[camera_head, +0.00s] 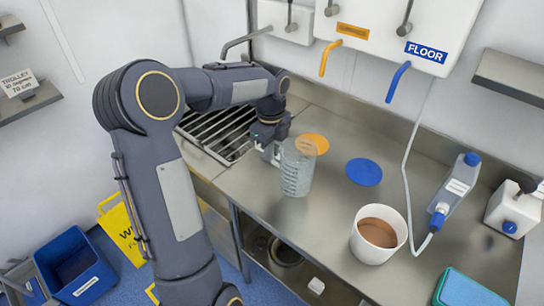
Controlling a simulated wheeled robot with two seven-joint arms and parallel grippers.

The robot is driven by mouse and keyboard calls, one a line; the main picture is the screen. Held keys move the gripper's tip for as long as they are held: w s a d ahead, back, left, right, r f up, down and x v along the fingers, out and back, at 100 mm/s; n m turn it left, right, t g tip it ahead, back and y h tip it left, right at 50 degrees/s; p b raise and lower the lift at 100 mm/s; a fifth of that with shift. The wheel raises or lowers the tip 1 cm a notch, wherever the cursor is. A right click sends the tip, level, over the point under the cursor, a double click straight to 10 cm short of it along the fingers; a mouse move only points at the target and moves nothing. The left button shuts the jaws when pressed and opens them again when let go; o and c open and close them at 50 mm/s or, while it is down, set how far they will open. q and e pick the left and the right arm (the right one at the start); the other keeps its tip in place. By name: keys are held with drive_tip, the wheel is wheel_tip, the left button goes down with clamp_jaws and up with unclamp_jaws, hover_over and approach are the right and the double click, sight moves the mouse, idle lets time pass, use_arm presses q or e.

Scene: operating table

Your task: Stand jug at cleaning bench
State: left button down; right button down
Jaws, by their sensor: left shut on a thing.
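The jug (297,170) is a clear, grey-tinted measuring jug with ridged sides. It is upright over the steel cleaning bench (262,190), near its front edge; I cannot tell whether its base touches the top. My left gripper (277,152) is shut on the jug at its left side, and the fingertips are partly hidden. The jug overlaps part of an orange disc (316,143) on the bench. My right gripper is not in view.
A blue disc (364,172) lies right of the jug. A white bucket of brown liquid (378,234), a blue-capped bottle (455,190) and a teal-edged tray (466,290) stand further right. A slatted drainer (214,132) is at left. Taps (398,82) hang above.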

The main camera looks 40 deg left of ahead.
use_arm(q)
drive_tip(key=shift+w+a+f, duration=0.1)
drive_tip(key=shift+w+f, duration=0.1)
drive_tip(key=shift+f, duration=0.8)
drive_tip(key=shift+w+a+f, duration=0.1)
drive_tip(key=shift+w+f, duration=0.05)
drive_tip(key=shift+f, duration=0.95)
drive_tip(key=c, duration=1.5)
unclamp_jaws()
